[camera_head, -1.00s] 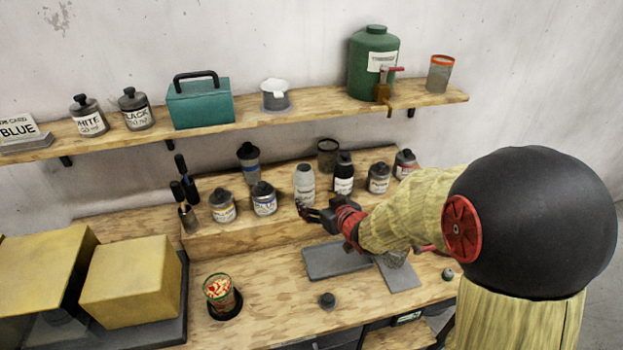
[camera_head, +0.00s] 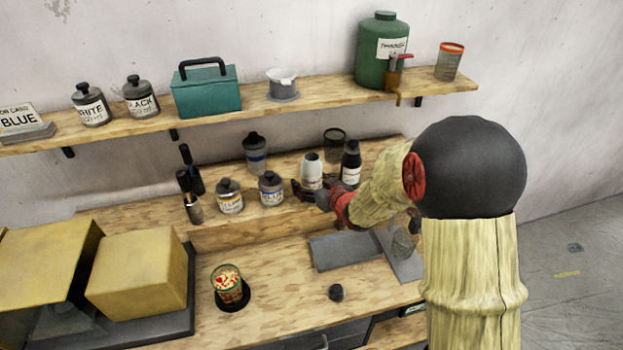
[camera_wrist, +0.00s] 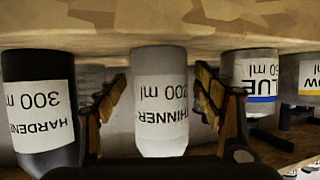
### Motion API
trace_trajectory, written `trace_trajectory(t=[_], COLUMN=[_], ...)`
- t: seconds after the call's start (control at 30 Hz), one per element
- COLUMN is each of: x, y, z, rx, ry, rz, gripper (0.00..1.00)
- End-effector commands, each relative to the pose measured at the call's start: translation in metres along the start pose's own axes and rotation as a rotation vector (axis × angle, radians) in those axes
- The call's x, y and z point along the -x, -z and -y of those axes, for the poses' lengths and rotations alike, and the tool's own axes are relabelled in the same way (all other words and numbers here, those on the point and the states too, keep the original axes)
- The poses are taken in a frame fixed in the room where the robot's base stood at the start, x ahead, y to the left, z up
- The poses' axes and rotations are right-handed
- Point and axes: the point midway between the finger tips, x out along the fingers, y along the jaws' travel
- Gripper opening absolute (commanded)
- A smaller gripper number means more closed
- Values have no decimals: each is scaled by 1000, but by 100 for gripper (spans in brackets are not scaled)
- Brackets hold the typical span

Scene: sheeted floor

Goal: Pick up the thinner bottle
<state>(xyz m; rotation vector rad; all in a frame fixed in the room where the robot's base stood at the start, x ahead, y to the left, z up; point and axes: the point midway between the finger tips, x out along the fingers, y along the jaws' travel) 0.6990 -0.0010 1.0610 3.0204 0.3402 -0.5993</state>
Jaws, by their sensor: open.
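The thinner bottle (camera_head: 312,170) is pale with a white label and stands on the raised wooden step at the back of the bench. In the wrist view, which is upside down, the thinner bottle (camera_wrist: 160,88) reads "THINNER" and is centred between my two fingers. My gripper (camera_wrist: 162,105) is open, with a gap showing on each side of the bottle. In the head view my gripper (camera_head: 312,192) is at the front of the bottle and hides its lower part. Whether the fingertips reach fully past its sides is hard to tell.
The dark hardener bottle (camera_head: 351,168) stands close on the right. The blue jar (camera_head: 271,188) and another labelled jar (camera_head: 230,197) stand on the left. A dark-capped container (camera_head: 255,152) and a glass jar (camera_head: 335,142) are behind. The shelf (camera_head: 330,101) runs above.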

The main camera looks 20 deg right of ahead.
Motion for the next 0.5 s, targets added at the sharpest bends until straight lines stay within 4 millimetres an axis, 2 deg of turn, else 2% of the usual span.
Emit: trace_trajectory(t=[0.17,0.5], x=[0,0], y=[0,0], z=[0,0], rx=[0,0], ry=[0,0], rz=[1,1], gripper=[67,48])
